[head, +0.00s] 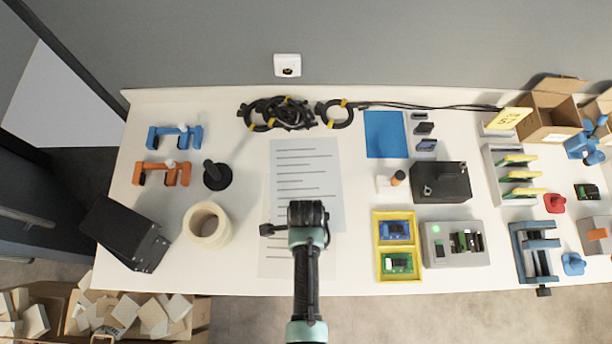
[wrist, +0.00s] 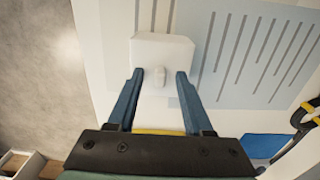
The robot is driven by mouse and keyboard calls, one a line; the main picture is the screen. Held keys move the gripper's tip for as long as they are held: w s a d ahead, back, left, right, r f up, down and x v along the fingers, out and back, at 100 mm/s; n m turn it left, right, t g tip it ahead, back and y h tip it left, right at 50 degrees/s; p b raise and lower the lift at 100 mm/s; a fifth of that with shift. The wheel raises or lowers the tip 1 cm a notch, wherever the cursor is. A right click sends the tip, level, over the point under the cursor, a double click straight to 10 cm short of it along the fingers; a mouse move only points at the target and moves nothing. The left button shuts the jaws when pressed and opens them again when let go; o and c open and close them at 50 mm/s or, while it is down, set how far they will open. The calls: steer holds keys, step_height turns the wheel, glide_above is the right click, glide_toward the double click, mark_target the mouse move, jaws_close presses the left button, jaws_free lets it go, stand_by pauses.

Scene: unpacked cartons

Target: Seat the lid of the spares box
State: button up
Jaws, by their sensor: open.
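A white flat-topped piece with a small pale upright grip, which looks like the lid (wrist: 163,47), lies below my gripper in the wrist view. My gripper (wrist: 160,74) is open, with one blue finger on each side of the grip and a gap on both sides. I cannot tell how high the fingertips are above the lid. In the head view my wrist (head: 306,213) hides the lid and fingertips. A yellow open box (head: 397,214), apparently the spares box, stands to the right with a blue board and a green board in separate compartments. Its edge shows in the wrist view (wrist: 157,132).
A lined sheet (head: 310,165) lies under and behind my wrist. A grey unit (head: 436,260) and a black box (head: 440,182) stand right of the yellow box. A tape roll (head: 207,226) is left. Bare table lies between my arm and the yellow box.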

step_height(320, 180, up, 13)
stand_by(0.7)
steer(key=shift+w, duration=0.1)
